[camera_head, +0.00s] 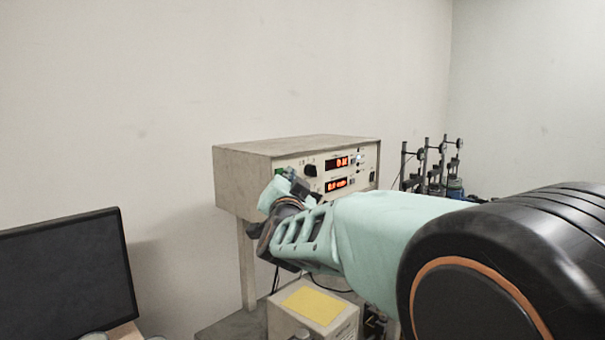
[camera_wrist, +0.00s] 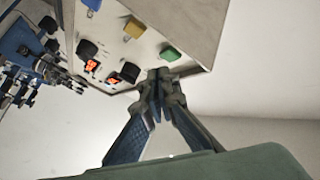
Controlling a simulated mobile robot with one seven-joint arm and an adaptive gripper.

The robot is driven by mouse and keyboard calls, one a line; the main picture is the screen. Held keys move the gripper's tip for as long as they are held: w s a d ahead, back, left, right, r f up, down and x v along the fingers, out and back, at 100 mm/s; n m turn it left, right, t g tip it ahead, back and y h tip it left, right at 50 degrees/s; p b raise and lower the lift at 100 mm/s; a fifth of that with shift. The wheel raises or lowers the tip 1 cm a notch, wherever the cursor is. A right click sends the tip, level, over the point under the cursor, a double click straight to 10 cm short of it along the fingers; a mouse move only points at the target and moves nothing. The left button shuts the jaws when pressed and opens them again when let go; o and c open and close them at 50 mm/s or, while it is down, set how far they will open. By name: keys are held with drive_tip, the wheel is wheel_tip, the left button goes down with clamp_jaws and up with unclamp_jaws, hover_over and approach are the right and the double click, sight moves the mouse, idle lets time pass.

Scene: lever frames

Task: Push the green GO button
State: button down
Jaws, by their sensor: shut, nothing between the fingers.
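The green button (camera_wrist: 170,53) is on the front panel of a beige instrument box, near the panel's edge in the wrist view. In the head view a bit of the green button (camera_head: 281,172) shows at the panel's left end, just above my gripper. My gripper (camera_wrist: 160,76) is shut and empty, its fingertips close to the green button in the wrist view. I cannot tell whether they touch it. In the head view my gripper (camera_head: 290,184) is in front of the panel's left part and hides some of it.
The instrument box (camera_head: 240,180) stands on a raised support and has red displays (camera_head: 342,163) and black knobs (camera_head: 310,170). A yellow button (camera_wrist: 134,28) is near the green one. A monitor (camera_head: 65,275) is at lower left. Stands (camera_head: 430,165) are behind at right.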

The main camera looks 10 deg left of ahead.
idle(0.8)
drive_tip(key=shift+w+a, duration=0.25)
drive_tip(key=shift+a, duration=0.1)
drive_tip(key=shift+w+a, duration=0.15)
drive_tip(key=shift+a, duration=0.2)
idle(0.5)
drive_tip(key=shift+d, duration=0.2)
drive_tip(key=shift+s+d+b, duration=0.4)
drive_tip(key=shift+d+b, duration=0.1)
drive_tip(key=shift+b, duration=0.1)
drive_tip(key=shift+s+d+b, duration=0.4)
drive_tip(key=shift+d+b, duration=0.15)
drive_tip(key=shift+d, duration=0.15)
drive_tip(key=shift+s+d+b, duration=0.45)
drive_tip(key=shift+d+b, duration=0.1)
drive_tip(key=shift+d, duration=0.2)
drive_tip(key=shift+s+d+b, duration=0.4)
drive_tip(key=shift+d+b, duration=0.15)
drive_tip(key=shift+d, duration=0.15)
